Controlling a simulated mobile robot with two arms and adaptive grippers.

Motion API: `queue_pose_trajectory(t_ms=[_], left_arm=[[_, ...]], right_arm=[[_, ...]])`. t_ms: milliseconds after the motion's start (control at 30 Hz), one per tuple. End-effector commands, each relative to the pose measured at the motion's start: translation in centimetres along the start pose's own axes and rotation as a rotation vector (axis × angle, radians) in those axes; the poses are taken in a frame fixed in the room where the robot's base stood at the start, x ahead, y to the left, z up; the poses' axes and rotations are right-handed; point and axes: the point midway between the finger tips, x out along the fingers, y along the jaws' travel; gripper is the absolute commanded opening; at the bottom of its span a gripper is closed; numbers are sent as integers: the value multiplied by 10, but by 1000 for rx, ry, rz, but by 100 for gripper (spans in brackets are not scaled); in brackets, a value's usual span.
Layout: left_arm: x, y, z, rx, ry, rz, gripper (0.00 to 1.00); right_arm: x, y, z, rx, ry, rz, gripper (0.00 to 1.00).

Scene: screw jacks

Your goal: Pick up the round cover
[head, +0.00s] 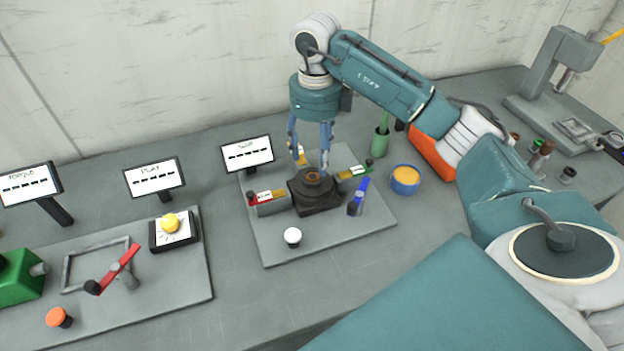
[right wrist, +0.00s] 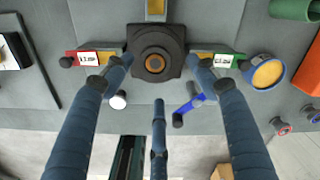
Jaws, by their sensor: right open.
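A dark square block (head: 318,203) stands on a grey plate, with a round dark piece around a copper-orange ring on top. I take this round piece to be the round cover (head: 313,180); it also shows in the right wrist view (right wrist: 155,64). My right gripper (head: 311,160) points down just above the block, fingers apart and empty. In the right wrist view, two fingers frame the block's near corners and a third finger lies below it, so my gripper (right wrist: 155,84) spans the near side. Whether any finger touches the block I cannot tell. My left gripper is not in view.
A red-tagged bar (head: 265,197) and green-tagged bar (head: 355,173) flank the block. A blue lever (head: 359,194), white knob (head: 292,236) and blue bowl with yellow content (head: 405,180) stand nearby. A small screen (head: 247,154) stands behind. The front table strip is clear.

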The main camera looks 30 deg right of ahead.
Motion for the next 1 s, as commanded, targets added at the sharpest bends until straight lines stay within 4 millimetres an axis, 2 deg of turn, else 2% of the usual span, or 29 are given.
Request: queue_pose_trajectory(t_ms=[233,367,500,767,800,867,1000], left_arm=[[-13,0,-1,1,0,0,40],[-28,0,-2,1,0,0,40],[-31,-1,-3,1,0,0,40],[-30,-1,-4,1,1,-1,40],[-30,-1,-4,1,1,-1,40],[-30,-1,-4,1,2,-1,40],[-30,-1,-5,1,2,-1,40]], right_arm=[[18,4,-1,-3,3,3,58],[37,10,-2,-3,4,5,58],[56,9,-1,-1,0,3,58],[62,9,0,-3,-2,2,58],[62,9,0,-3,-2,2,56],[62,9,0,-3,-3,2,44],[62,9,0,-2,-2,2,17]])
